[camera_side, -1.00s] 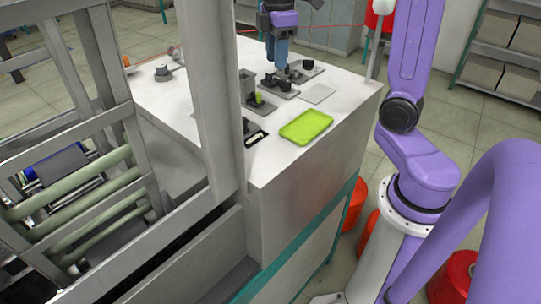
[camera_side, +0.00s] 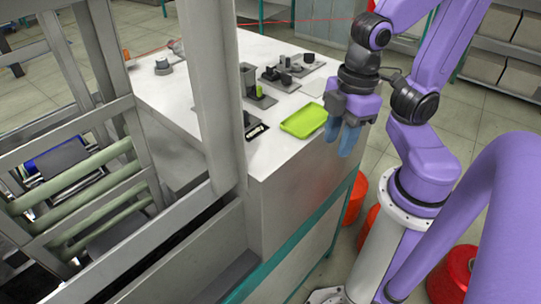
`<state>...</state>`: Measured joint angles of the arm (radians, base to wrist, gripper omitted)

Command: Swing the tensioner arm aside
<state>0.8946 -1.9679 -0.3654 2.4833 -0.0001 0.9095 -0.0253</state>
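My gripper (camera_side: 343,134), with blue fingers pointing down, is at the right edge of the white worktable (camera_side: 215,100), just right of the green tray. Its fingers look apart, with nothing between them. Several small dark fixtures stand on the table: a pair of plates with black parts (camera_side: 283,78) at the back, and an upright grey bracket (camera_side: 247,78) with a lime-green piece (camera_side: 259,91) nearer. I cannot tell which part is the tensioner arm. My gripper touches none of these fixtures.
The lime-green tray (camera_side: 303,121) lies near the table's right edge. A grey round part (camera_side: 162,66) sits at the back left. A grey frame post (camera_side: 212,90) hides part of the table. A thin red line crosses behind. Red bins (camera_side: 355,197) stand on the floor.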

